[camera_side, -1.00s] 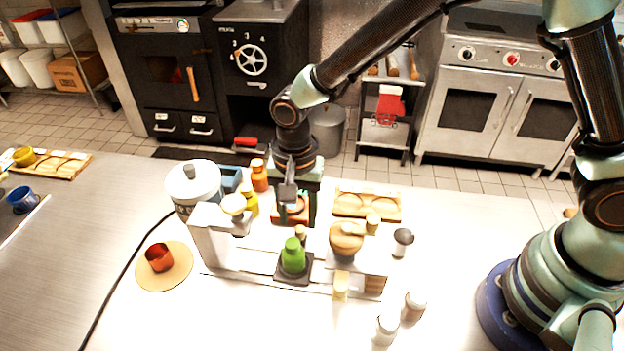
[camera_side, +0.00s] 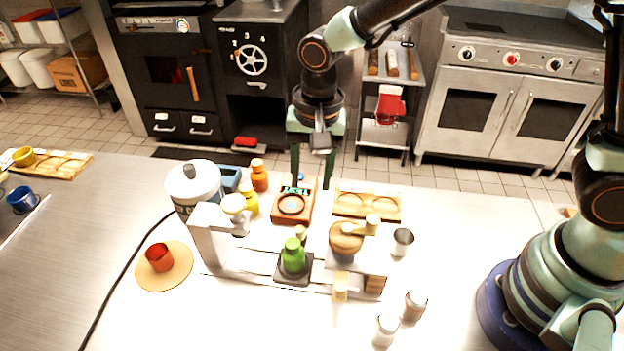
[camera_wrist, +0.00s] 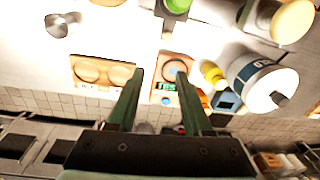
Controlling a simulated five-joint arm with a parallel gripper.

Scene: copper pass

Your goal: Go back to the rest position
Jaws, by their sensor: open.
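My gripper (camera_side: 313,172) is open and empty, with its two green fingers pointing down above the back part of the white worktop. Below and just left of it in the side view is a small wooden device (camera_side: 292,206) with a dark ring and a green-lit display. In the wrist view my gripper's fingers (camera_wrist: 158,85) stand wide apart, and the wooden device (camera_wrist: 167,97) shows between them, near the right finger. Nothing is held.
A green bottle (camera_side: 293,256) stands on a dark pad among a grey frame (camera_side: 210,240). A wooden tray (camera_side: 367,203) lies right of the device. A red cup (camera_side: 160,257) sits on a round board. Shakers (camera_side: 387,328) stand at the front. Room above is free.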

